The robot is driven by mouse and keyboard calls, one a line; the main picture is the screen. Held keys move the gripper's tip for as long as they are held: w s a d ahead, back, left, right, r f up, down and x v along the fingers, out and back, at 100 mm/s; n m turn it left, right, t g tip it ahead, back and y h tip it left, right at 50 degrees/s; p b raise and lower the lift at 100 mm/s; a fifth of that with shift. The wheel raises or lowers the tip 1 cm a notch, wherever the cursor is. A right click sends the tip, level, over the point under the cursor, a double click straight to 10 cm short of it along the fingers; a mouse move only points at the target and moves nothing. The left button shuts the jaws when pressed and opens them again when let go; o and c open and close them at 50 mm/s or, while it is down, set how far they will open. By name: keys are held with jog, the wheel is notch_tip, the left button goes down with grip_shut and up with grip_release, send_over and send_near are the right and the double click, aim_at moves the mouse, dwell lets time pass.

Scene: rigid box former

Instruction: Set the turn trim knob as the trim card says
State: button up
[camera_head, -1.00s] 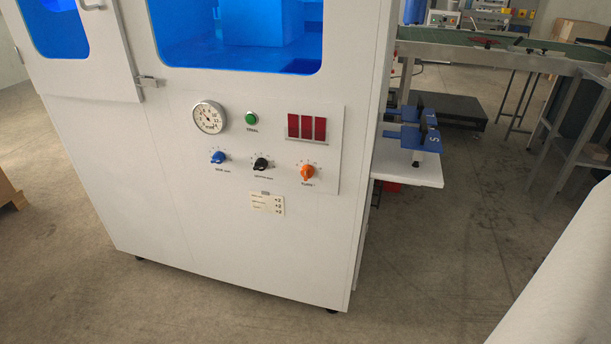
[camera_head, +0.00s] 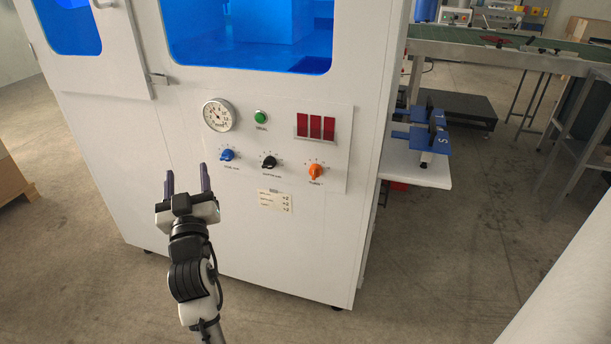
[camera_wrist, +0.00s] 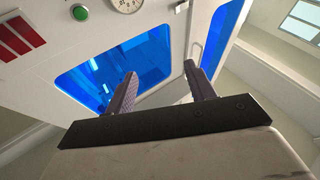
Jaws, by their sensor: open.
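Three knobs sit in a row on the white machine's front panel: a blue knob (camera_head: 227,154), a black knob (camera_head: 268,161) and an orange knob (camera_head: 315,170). Their labels are too small to tell which is the turn trim knob. A small cream card (camera_head: 275,201) is fixed below them, with several printed lines and figures that I cannot read surely. My gripper (camera_head: 187,173) is open and empty, left of and lower than the blue knob in the head view. In the wrist view its two fingers (camera_wrist: 160,72) stand apart, with no knob in sight.
A round gauge (camera_head: 217,115), a green button (camera_head: 261,117) and red display windows (camera_head: 316,127) are above the knobs. A door latch (camera_head: 158,79) sticks out at upper left. A shelf (camera_head: 424,173) with blue fixtures juts out at right. The floor before the machine is clear.

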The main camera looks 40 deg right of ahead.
jog(key=s+d+f+m+g+h, duration=0.2)
jog(key=d+f+g, duration=0.15)
jog(key=d, duration=0.35)
jog(key=s+d+f+m+g+h, duration=0.1)
jog(key=s+d+f+g+h, duration=0.1)
jog(key=d+f, duration=0.45)
jog(key=m+g+h, duration=0.2)
jog(key=g, duration=0.1)
send_near(314, 175)
jog(key=p+x, duration=0.2)
jog(key=x, duration=0.7)
jog(key=shift+w, duration=0.15)
jog(key=c, duration=1)
